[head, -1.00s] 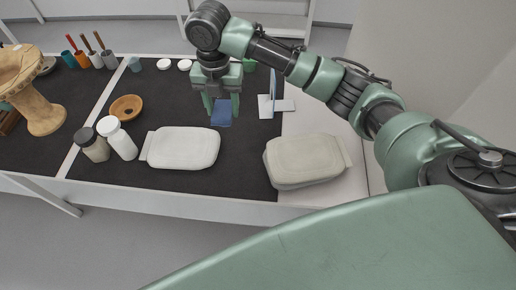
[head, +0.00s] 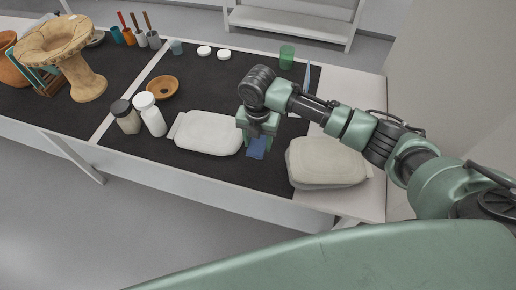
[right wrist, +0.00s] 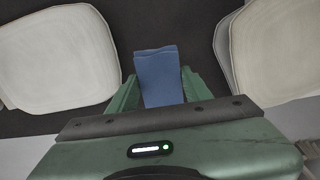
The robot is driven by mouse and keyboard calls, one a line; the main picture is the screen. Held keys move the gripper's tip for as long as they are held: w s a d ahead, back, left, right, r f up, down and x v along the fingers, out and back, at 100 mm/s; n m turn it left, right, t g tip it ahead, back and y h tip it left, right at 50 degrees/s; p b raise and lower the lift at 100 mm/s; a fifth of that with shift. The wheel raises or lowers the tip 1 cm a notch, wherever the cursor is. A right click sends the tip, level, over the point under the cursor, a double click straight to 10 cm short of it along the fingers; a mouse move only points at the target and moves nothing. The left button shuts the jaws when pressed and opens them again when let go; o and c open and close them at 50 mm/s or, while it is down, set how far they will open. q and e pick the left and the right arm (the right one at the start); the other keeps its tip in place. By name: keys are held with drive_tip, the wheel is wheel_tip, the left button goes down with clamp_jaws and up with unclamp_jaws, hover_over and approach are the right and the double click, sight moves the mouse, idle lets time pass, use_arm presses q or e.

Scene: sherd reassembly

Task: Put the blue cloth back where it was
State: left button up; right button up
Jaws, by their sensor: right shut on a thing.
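The blue cloth (head: 256,153) is a small folded piece, partly hidden in the head view by my right gripper (head: 258,142). The right gripper is shut on it, pointing down over the black mat (head: 215,169), in the gap between two pale bags. In the right wrist view the cloth (right wrist: 159,78) stands out between the green fingers of the right gripper (right wrist: 158,88). I cannot tell whether its lower end touches the mat. My left gripper is not in view.
Two jars (head: 149,115), a wooden bowl (head: 162,87) and a green cup (head: 287,56) stand farther off. The mat's front strip is clear.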

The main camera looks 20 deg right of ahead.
sight(258, 150)
wheel_tip(258, 150, down, 4)
drive_tip(key=shift+f, duration=0.3)
drive_tip(key=shift+f, duration=0.15)
drive_tip(key=o, duration=1.2)
drive_tip(key=shift+r, duration=0.3)
wheel_tip(258, 150, up, 12)
drive_tip(key=shift+f, duration=0.1)
